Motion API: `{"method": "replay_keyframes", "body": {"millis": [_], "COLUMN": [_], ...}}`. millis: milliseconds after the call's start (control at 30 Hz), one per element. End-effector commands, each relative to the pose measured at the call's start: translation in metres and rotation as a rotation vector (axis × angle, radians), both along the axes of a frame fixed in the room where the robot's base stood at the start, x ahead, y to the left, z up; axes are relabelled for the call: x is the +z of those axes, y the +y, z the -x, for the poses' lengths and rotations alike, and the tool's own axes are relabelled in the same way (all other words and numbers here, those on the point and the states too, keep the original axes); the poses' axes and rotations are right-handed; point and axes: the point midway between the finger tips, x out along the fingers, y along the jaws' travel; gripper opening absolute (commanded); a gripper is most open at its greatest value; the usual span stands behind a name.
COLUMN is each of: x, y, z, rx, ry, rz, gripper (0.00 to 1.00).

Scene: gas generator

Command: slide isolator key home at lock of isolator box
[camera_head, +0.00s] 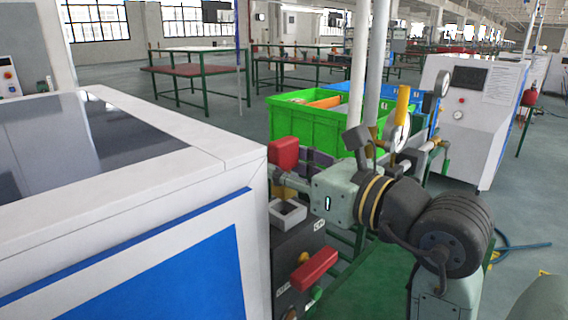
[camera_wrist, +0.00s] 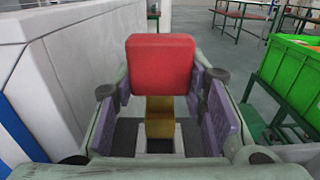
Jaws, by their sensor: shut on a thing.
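The isolator key has a red block handle (camera_head: 283,154) and a brass-yellow shank (camera_head: 282,188). My gripper (camera_head: 287,172) is shut on the key, with a purple pad on each side of the handle in the wrist view (camera_wrist: 160,88). The key is upright, shank down. The lock is a pale square collar (camera_head: 289,214) on top of the dark isolator box (camera_head: 300,243). In the wrist view the shank (camera_wrist: 159,118) ends at the collar's opening (camera_wrist: 159,146). I cannot tell whether its tip is inside.
A second red handle (camera_head: 314,268) sticks out from the isolator box's side. A large white and blue cabinet (camera_head: 170,200) stands close on the left. A green crate (camera_head: 310,125) and pipes with gauges (camera_head: 399,138) stand behind my gripper.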

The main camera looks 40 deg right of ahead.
Motion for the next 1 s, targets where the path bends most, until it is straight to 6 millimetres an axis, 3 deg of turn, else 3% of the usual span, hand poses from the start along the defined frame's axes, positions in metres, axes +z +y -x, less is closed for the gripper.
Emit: {"method": "replay_keyframes", "body": {"millis": [1000], "x": [-0.012], "y": [0.000], "z": [0.000], "rx": [0.000], "ry": [0.000], "rz": [0.000], "gripper": [0.09]}}
